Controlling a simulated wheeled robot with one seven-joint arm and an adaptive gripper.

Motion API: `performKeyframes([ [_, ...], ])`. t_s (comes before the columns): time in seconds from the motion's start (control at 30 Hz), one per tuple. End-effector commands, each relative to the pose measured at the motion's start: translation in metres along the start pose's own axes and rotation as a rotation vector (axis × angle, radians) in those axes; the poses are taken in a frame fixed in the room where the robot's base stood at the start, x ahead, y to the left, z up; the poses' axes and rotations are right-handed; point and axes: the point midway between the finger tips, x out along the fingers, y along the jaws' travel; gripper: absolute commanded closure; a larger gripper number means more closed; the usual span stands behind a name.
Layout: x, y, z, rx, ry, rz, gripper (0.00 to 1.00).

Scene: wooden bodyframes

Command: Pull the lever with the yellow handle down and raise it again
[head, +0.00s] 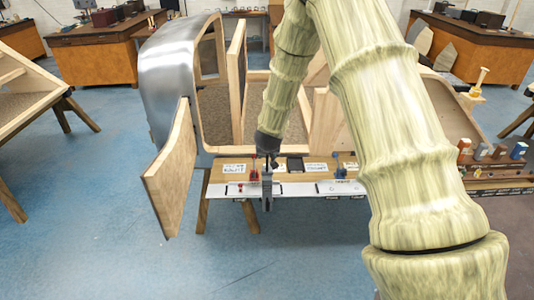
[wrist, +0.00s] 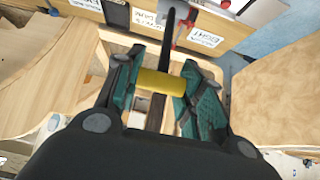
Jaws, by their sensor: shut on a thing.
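The yellow handle (wrist: 160,82) lies crosswise between the teal-padded fingers of my gripper (wrist: 158,74) in the wrist view. My gripper is shut on it. The dark lever shaft (wrist: 169,38) runs from the handle toward the labelled panel at the top of that view. In the head view, my gripper (head: 267,178) is a small dark shape in front of the panel, at the end of my arm. The yellow handle cannot be made out there, hidden behind or too small beside my gripper.
The panel (head: 295,188) carries white labels and red (head: 253,170) and blue (head: 340,172) fittings beside the lever. A wooden flap (head: 171,172) sticks out at left. A wooden bodyframe (head: 180,80) stands behind. Blue floor (head: 110,240) is clear in front.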

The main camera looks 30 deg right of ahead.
Motion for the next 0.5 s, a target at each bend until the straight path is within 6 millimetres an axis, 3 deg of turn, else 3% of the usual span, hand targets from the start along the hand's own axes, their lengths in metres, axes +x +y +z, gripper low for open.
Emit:
performKeyframes([
  [0.37,0.0001,0.0001,-0.0052,0.000,0.009,0.001,1.00],
  [0.4,0.0001,0.0001,-0.0053,0.000,0.009,0.001,0.57],
  [0.5,0.0001,0.0001,-0.0043,0.000,0.007,0.001,0.39],
])
